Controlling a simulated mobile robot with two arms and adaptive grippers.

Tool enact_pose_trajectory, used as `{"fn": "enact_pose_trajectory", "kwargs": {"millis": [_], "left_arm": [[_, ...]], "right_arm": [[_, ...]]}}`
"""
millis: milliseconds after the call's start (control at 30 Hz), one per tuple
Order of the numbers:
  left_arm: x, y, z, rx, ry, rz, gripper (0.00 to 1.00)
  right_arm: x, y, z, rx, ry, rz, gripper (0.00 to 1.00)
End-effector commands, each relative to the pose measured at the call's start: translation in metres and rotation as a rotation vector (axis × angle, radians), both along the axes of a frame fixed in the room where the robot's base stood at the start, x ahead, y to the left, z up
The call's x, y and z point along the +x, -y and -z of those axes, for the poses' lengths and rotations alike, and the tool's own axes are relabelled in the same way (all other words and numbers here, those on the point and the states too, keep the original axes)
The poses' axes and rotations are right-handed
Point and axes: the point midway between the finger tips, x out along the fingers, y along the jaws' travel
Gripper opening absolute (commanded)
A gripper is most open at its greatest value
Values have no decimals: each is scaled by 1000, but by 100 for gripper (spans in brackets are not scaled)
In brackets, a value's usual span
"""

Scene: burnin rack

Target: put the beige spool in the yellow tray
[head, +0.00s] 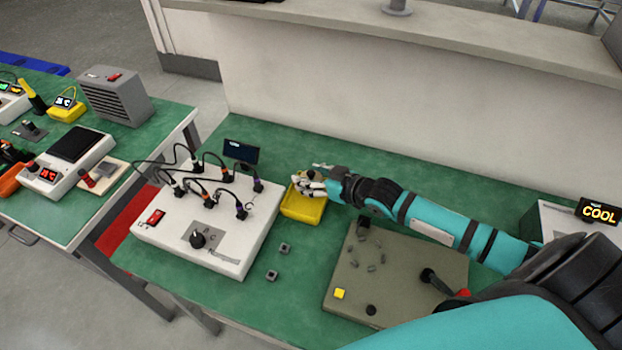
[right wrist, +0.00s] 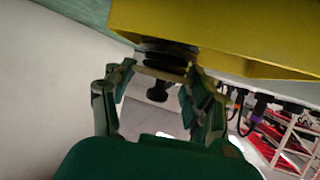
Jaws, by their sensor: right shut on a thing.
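The yellow tray (head: 302,208) sits on the green bench just right of the white box, and its yellow side (right wrist: 225,48) fills the top of the right wrist view. My right gripper (head: 306,181) is over the tray's back part. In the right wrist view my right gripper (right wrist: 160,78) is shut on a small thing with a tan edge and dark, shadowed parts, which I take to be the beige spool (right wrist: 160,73). The fingers hide the spool in the head view. I cannot tell whether it touches the tray floor. My left gripper is not in view.
A white box (head: 165,240) with black cables and knobs stands left of the tray. Two small grey blocks (head: 278,262) lie in front of the tray. A grey-green panel (head: 400,285) with small parts lies to the right. A dark display (head: 241,152) stands behind the box.

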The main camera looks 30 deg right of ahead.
Motion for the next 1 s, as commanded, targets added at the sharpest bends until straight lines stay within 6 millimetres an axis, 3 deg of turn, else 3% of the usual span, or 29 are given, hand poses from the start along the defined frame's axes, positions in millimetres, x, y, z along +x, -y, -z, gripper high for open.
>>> {"fn": "enact_pose_trajectory", "kwargs": {"millis": [100, 500, 533, 700, 1000], "left_arm": [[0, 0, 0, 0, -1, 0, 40], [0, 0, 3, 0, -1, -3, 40], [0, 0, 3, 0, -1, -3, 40], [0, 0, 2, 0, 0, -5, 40], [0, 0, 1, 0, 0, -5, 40]], "right_arm": [[0, 0, 10, 0, 2, 1, 23], [0, 0, 16, 0, 1, 0, 23], [0, 0, 16, 0, 1, 0, 56], [0, 0, 16, 0, 0, 0, 78], [0, 0, 14, 0, 1, 0, 79]]}}
